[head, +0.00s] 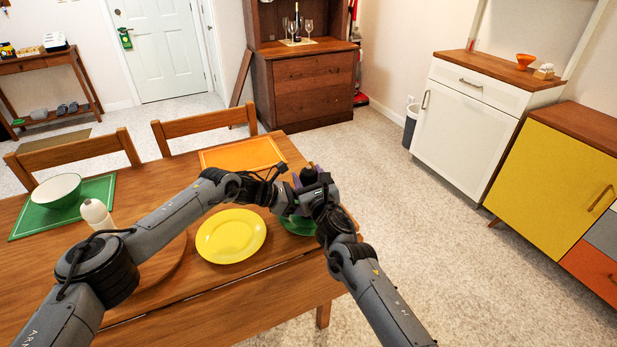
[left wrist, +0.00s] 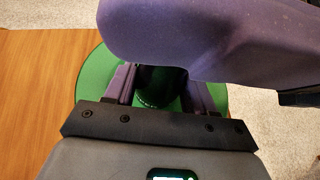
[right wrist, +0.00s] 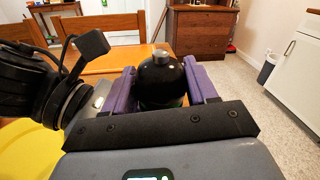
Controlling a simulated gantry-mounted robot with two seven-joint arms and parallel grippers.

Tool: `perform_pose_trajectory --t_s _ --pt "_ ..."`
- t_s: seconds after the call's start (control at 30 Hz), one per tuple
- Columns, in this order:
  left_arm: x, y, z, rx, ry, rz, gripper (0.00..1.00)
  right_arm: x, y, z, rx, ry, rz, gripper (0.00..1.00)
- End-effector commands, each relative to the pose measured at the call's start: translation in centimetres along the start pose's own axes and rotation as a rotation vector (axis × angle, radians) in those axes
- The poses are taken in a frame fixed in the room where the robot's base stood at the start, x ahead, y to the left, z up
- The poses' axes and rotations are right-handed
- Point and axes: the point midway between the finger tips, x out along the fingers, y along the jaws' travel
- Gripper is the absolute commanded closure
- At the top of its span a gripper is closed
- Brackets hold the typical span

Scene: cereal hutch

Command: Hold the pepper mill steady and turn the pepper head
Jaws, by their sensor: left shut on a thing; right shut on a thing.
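The pepper mill's round black head with a silver knob (right wrist: 162,78) shows in the right wrist view, between the purple fingers of my right gripper (right wrist: 160,90), which is shut on it. In the left wrist view the mill's dark lower body (left wrist: 158,88) sits between the fingers of my left gripper (left wrist: 160,98), shut on it. The mill looks upright over a green plate (left wrist: 95,75); whether it touches the plate is hidden. A large purple right gripper finger covers the upper part of that view. In the head view the grippers mostly hide the mill.
On the wooden table (head: 160,315) a yellow plate (head: 231,236) lies left of the grippers, with an orange placemat (head: 243,153) behind. A white bottle (head: 97,214) and a white-and-green bowl (head: 57,190) stand further left. The table's right edge is close to the right arm.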

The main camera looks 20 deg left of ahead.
Motion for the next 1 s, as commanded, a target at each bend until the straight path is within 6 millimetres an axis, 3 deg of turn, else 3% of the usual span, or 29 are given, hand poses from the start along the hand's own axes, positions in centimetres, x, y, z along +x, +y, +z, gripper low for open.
perform_pose_trajectory --t_s 0.27,0.3,0.43,1.0 --pt "0.02 -0.03 -0.11 -0.002 0.002 -0.001 0.63 -0.03 -0.07 -0.1 0.0 0.003 -0.008 0.73" --pt "0.02 -0.03 -0.11 -0.002 0.002 -0.001 0.63 -0.03 -0.07 -0.1 0.0 0.003 -0.008 0.4" --pt "0.01 -0.02 -0.11 -0.002 0.001 -0.001 0.63 -0.02 -0.06 -0.08 0.0 0.002 -0.008 0.21" --pt "0.02 -0.02 -0.1 -0.001 0.001 -0.001 0.63 -0.59 -0.15 0.0 0.0 0.0 -0.008 0.21"
